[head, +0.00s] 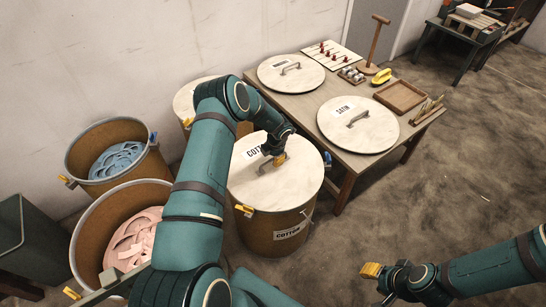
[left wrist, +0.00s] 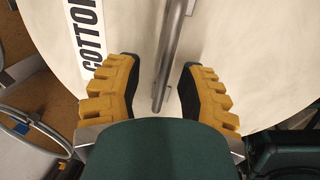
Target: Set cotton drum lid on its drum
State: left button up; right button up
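The cotton drum lid (head: 290,185) is a pale disc with a metal handle and a "COTTON" label. It lies on top of the brown cotton drum (head: 262,228) and looks level, with no clear gap at the front. In the left wrist view the lid (left wrist: 230,35) fills most of the picture. My left gripper (head: 279,159) is over the lid's handle. The left wrist view shows its yellow fingers (left wrist: 160,80) apart, one on each side of the handle bar (left wrist: 168,60), not touching it. My right gripper (head: 371,270) hangs over the floor at lower right, its finger gap unclear.
A table (head: 310,108) at the back holds the satin lid (head: 345,135), another lid (head: 280,75), a wooden tray (head: 400,96) and small tools. Open drums with blue strips (head: 115,160) and pink strips (head: 135,240) stand at left. The floor at right is clear.

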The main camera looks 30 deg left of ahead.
pick_arm(q)
notch_tip(320, 180, up, 12)
jog(key=d, duration=0.2)
jog(key=shift+s+f, duration=0.15)
jog(key=shift+s, duration=0.3)
jog(key=shift+d, duration=0.1)
dwell(0.5)
jog(key=s+d+f+m+t, duration=0.4)
jog(key=s+d+m, duration=0.3)
jog(key=d+m, duration=0.7)
jog(key=s+d+m+g+h, duration=0.1)
jog(key=s+d+m+h, duration=0.2)
jog(key=s+d+m, duration=0.2)
jog(key=s+d+m+g+h, duration=0.2)
jog(key=s+d+m, duration=0.4)
jog(key=s+m, duration=0.5)
jog(key=shift+s+d+h, duration=0.25)
jog(key=shift+s+h, duration=0.15)
jog(key=shift+s, duration=0.75)
